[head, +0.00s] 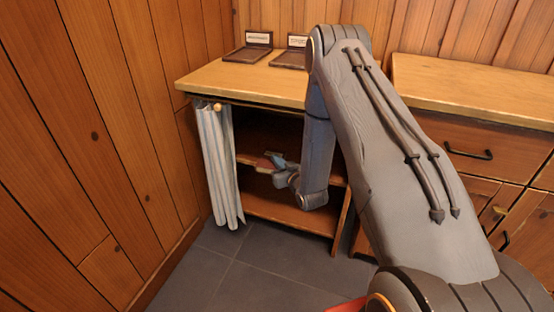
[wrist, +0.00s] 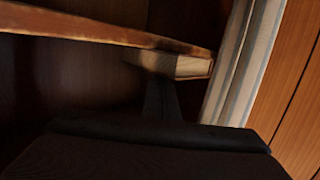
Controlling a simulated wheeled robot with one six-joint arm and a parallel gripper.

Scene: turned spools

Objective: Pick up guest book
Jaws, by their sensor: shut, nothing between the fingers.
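What looks like the guest book (wrist: 178,66) shows in the wrist view as a block with pale page edges and a brown cover, beside the shelf board (wrist: 90,27). In the head view a small reddish-brown patch on the middle shelf, probably the book (head: 263,164), is partly hidden by my gripper (head: 274,158). In the wrist view my gripper (wrist: 161,86) is dark and shut, with its tip close to the book's lower side. I cannot tell whether they touch. Nothing is held.
The open cabinet has a wooden top (head: 235,81) carrying two dark trays with labels (head: 248,52). A pale curtain (head: 217,165) hangs at its left side. A drawer unit (head: 470,90) stands at right. Wood walls close in the left; dark floor tiles lie in front.

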